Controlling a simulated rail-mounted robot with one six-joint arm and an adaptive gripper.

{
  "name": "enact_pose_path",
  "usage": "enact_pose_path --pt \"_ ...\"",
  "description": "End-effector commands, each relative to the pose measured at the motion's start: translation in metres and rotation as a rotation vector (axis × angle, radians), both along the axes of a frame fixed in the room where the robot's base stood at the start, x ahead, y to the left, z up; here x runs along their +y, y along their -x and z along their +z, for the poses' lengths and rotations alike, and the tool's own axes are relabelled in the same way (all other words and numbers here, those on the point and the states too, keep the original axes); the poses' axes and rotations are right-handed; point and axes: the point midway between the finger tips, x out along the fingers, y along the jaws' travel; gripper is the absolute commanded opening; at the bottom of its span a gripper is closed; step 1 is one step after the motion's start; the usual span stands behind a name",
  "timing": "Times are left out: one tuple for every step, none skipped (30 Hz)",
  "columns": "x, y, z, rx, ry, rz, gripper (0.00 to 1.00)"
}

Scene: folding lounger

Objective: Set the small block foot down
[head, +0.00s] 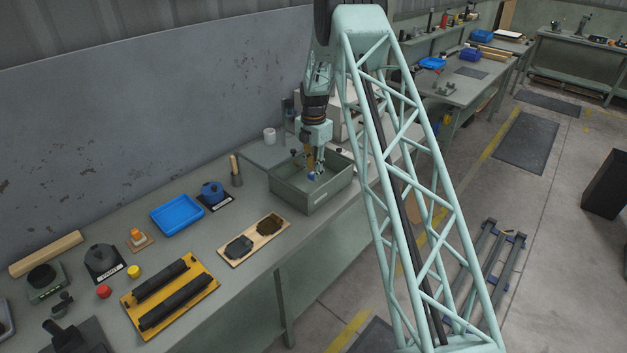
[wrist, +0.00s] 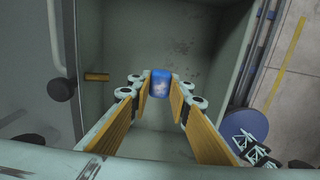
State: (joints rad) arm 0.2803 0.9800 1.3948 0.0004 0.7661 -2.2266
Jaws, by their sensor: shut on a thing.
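My gripper (head: 312,172) is over and partly inside the grey-green open bin (head: 318,199) on the workbench. It points down. In the wrist view, the fingertips of my gripper (wrist: 160,86) are closed on the small block foot (wrist: 159,83), a blue piece with a pale, worn-looking face. In the head view the small block foot (head: 312,176) shows as a blue spot at the fingertips, within the bin's rim. The bin's bare floor (wrist: 190,45) lies below it in the wrist view. I cannot tell whether the foot touches the floor.
A small yellow-brown peg (wrist: 97,77) shows at the bin's left side in the wrist view.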

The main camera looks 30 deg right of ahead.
Motion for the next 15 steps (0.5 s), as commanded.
enact_pose_path --pt "0.0 0.0 -0.003 0.001 -0.001 0.0 0.1" --pt "0.0 0.0 -0.005 0.001 -0.001 0.0 0.1" --pt "0.0 0.0 -0.009 0.001 -0.001 0.0 0.1" --pt "0.0 0.0 -0.011 0.001 -0.001 0.0 0.1" --pt "0.0 0.0 -0.015 0.001 -0.001 0.0 0.1" --pt "0.0 0.0 -0.019 0.001 -0.001 0.0 0.1" --pt "0.0 0.001 -0.022 0.001 -0.001 0.0 0.1" --pt "0.0 0.001 -0.025 0.001 -0.001 0.0 0.1" --pt "0.0 0.001 -0.028 0.001 -0.001 0.0 0.1" --pt "0.0 0.001 -0.03 0.001 -0.001 0.0 0.1" --pt "0.0 0.0 -0.032 0.001 -0.001 0.0 0.1" --pt "0.0 0.0 -0.034 0.0 0.0 0.0 0.1" --pt "0.0 0.0 -0.035 0.0 0.0 0.0 0.1" --pt "0.0 0.0 -0.035 0.0 0.0 0.0 0.1" --pt "0.0 0.0 -0.035 0.0 0.0 0.0 0.1"
